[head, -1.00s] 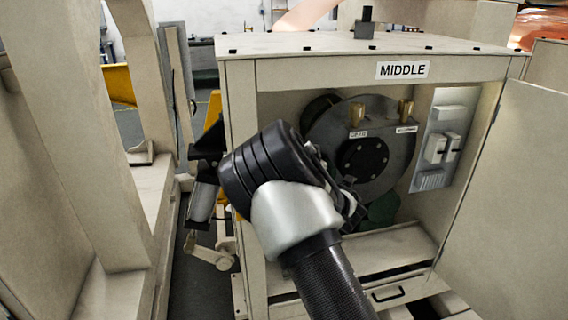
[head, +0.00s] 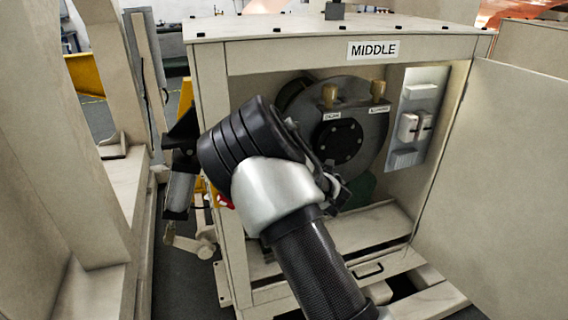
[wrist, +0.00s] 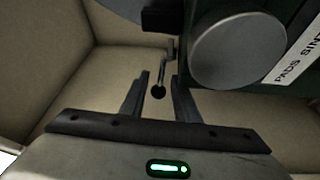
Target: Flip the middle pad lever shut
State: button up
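The cabinet marked MIDDLE (head: 300,58) stands open in the head view, with a grey disc unit (head: 372,128) inside. In the wrist view a thin metal lever (wrist: 162,72) with a dark round knob (wrist: 158,92) hangs beside a grey round cylinder (wrist: 238,48). My gripper (wrist: 159,76) is open, and the knob shows between its two fingers with a gap on each side. I cannot tell whether the knob is at the fingers' depth. In the head view my arm hides the lever and most of the gripper.
A label reading "PADS SINT" (wrist: 298,56) is cut off at the wrist view's right edge. The cabinet's open door (head: 490,180) stands at the right. A beige frame (head: 65,150) stands at the left. Electrical boxes (head: 415,125) are on the cabinet's inner right wall.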

jog(key=v, duration=1.5)
jog(key=shift+s, duration=0.25)
jog(key=shift+d, duration=0.1)
jog(key=shift+c, duration=0.3)
